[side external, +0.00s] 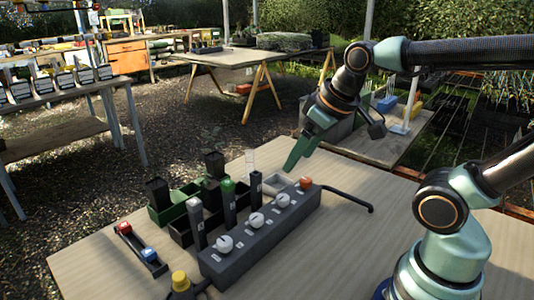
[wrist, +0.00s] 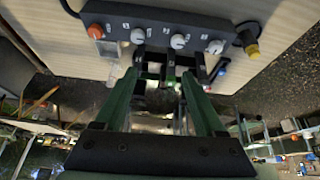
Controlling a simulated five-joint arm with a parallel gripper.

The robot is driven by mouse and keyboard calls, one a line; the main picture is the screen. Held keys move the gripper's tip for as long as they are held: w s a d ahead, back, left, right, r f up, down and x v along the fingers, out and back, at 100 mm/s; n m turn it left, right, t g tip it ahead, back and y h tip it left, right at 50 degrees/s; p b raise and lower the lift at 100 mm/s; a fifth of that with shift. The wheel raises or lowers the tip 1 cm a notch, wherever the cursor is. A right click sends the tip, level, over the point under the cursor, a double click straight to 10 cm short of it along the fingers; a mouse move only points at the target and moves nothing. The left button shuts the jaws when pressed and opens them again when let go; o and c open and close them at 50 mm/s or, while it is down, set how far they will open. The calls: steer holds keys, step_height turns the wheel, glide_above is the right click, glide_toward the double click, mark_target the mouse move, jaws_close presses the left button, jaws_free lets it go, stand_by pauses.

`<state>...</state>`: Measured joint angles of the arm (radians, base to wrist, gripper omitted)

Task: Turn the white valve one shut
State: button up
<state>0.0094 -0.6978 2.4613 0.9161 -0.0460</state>
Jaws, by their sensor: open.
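A dark grey valve block (side external: 262,240) lies on the light wooden table, with three white knobs in a row on top: a near one (side external: 225,243), a middle one (side external: 256,220) and a far one (side external: 283,199). An orange knob (side external: 305,183) sits at the block's far end. The knobs' labels are too small to read, so I cannot tell which is valve one. My gripper (side external: 292,162) is open and empty, above the block's far end and apart from it. In the wrist view my gripper (wrist: 160,76) points toward the block, whose white knobs (wrist: 178,41) show beyond the fingertips.
Beside the block stand dark holders with tubes, one green-capped (side external: 228,186). A yellow knob (side external: 180,281) is off the near end, and a black pipe (side external: 350,200) leaves the far end. A small rack with red and blue buttons (side external: 148,254) lies left.

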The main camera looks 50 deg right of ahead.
mark_target(283, 197)
steer(key=w+d+f+n+g, duration=0.5)
steer(key=w+d+n, duration=0.1)
steer(key=w, duration=0.2)
steer(key=f, duration=1.1)
steer(key=shift+w+a+f, duration=0.15)
steer(key=shift+w+f, duration=0.1)
steer(key=shift+f, duration=0.1)
jaws_close()
